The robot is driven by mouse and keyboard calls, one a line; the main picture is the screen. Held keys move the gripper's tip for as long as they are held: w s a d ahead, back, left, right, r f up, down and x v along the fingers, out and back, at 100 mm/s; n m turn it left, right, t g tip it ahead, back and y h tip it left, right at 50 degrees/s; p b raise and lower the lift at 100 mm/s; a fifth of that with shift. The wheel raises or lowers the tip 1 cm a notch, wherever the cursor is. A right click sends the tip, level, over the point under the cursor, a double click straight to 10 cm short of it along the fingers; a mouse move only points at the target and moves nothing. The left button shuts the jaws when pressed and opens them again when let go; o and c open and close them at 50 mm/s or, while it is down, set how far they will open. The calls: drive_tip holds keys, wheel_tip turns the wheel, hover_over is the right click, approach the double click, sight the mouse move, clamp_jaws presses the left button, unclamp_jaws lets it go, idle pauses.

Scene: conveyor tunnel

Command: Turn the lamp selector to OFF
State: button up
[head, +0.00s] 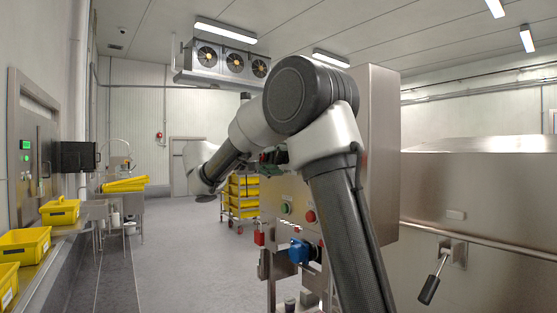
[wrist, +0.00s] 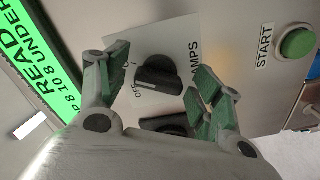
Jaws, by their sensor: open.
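The lamp selector (wrist: 160,76) is a black knob on a pale plate in the wrist view, with "OFF" and "I" at its left and "LAMPS" at its right. Its grip lies roughly across the picture, its left end near the OFF lettering; I cannot tell its exact setting. My gripper (wrist: 155,62) is open, its green-padded fingers either side of the knob. I cannot tell whether either finger touches it. In the head view, my gripper (head: 272,156) is small and partly hidden by my arm.
A second black knob (wrist: 165,125) is partly covered by my gripper. A green START button (wrist: 297,43) is at the right and a green display (wrist: 40,55) at the left. The steel cabinet (head: 380,150) stands beside my arm; grey floor (head: 190,250) lies open to the left.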

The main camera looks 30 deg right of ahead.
drive_tip(key=shift+d, duration=0.25)
drive_tip(key=shift+c, duration=0.5)
drive_tip(key=c, duration=0.9)
drive_tip(key=shift+c, duration=0.2)
